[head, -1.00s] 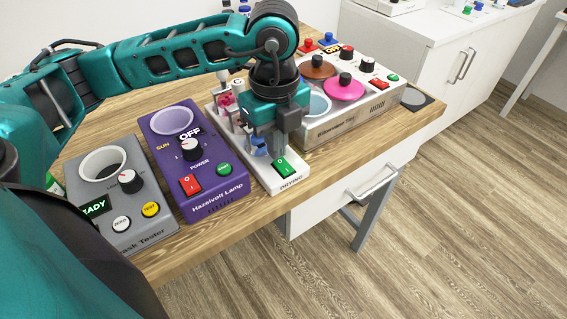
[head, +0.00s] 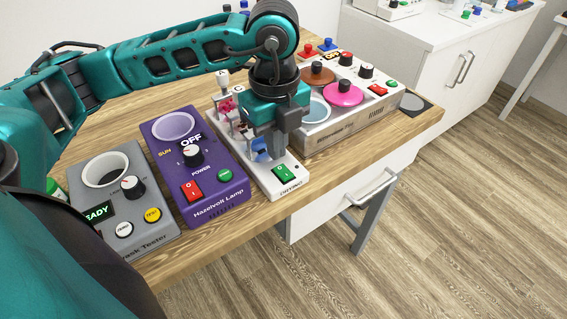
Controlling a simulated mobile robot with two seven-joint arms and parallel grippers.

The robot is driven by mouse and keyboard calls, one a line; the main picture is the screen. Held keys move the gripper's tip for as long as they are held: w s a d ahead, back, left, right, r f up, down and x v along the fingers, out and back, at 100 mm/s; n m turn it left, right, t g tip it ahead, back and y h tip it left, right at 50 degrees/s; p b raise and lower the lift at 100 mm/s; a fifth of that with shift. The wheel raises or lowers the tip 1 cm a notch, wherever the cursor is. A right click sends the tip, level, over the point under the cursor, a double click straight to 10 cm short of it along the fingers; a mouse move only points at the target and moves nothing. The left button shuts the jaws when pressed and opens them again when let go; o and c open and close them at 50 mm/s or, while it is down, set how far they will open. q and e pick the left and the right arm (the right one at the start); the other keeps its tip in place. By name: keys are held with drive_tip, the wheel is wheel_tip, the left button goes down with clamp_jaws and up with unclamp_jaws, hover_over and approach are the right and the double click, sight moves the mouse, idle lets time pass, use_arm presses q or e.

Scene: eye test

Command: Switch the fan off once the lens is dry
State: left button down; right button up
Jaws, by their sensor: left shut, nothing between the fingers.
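The white drying stand (head: 291,189) is on the wooden table, with "DRYING" lettered on its front end. A blue fan (head: 261,148) on it is partly hidden by my gripper. A green rocker switch (head: 283,172) is at the stand's near end; I cannot tell for sure which side is pressed. Small pink and clear parts (head: 228,105) sit farther back on the stand; I cannot make out the lens or whether it is dry. My left gripper (head: 279,155) points down, shut and empty, over the stand just behind the switch. I cannot tell whether it touches anything. My right gripper is not in view.
Left of the stand are the purple Hazelvolt Lamp (head: 222,203), its dial near "OFF", and a grey tester (head: 152,238) reading "READY". Close on the right is a white box (head: 345,132) with brown and pink discs. The table's front edge is near the stand.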

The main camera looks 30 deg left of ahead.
sight(277, 167)
use_arm(q)
wheel_tip(277, 167, up, 5)
drive_tip(key=p, duration=0.3)
drive_tip(key=shift+f, duration=0.1)
idle(0.5)
